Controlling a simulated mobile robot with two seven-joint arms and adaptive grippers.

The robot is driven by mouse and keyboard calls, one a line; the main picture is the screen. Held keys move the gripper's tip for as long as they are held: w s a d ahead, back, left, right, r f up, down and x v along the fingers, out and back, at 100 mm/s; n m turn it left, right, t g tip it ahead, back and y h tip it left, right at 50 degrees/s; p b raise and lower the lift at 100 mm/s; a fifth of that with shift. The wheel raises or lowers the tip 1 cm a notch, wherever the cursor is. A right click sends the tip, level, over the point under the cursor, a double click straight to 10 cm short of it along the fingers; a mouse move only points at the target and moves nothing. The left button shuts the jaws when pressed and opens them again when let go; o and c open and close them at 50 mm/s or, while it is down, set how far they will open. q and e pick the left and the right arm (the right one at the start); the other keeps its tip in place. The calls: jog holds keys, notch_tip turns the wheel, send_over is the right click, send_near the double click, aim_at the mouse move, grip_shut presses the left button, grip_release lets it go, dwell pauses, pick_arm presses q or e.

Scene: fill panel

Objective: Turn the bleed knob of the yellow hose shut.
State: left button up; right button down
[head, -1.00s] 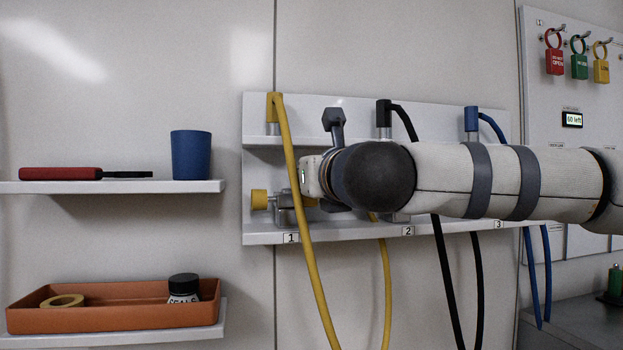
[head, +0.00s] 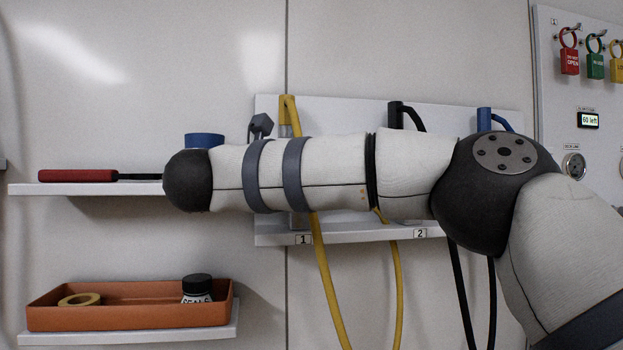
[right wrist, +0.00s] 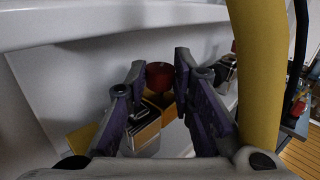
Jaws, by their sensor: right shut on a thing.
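In the right wrist view a small red knob (right wrist: 160,77) is between the fingertips of my right gripper (right wrist: 157,70), which is shut on it. A metal and yellow fitting (right wrist: 146,126) shows just below the knob, between the fingers. The yellow hose (right wrist: 258,85) passes close by on the right, in front of the panel. In the head view the yellow hose (head: 328,285) hangs at station 1; my right arm hides the knob, the fitting and the gripper there. My left gripper is not in view.
The black hose (head: 460,285) hangs at station 2, right of the yellow one. At left, a shelf (head: 90,189) holds a red-handled tool (head: 78,176) and a blue cup (head: 205,140) partly behind my arm. Below is an orange tray (head: 130,318) with tape and a jar.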

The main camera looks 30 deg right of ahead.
jog(key=shift+w+f+m+g+h, duration=0.15)
jog(key=shift+m+g+h, duration=0.35)
jog(key=shift+g, duration=0.4)
jog(key=c, duration=1.4)
grip_release()
jog(key=shift+d, duration=0.1)
jog(key=shift+o, duration=0.2)
jog(key=v, duration=1.2)
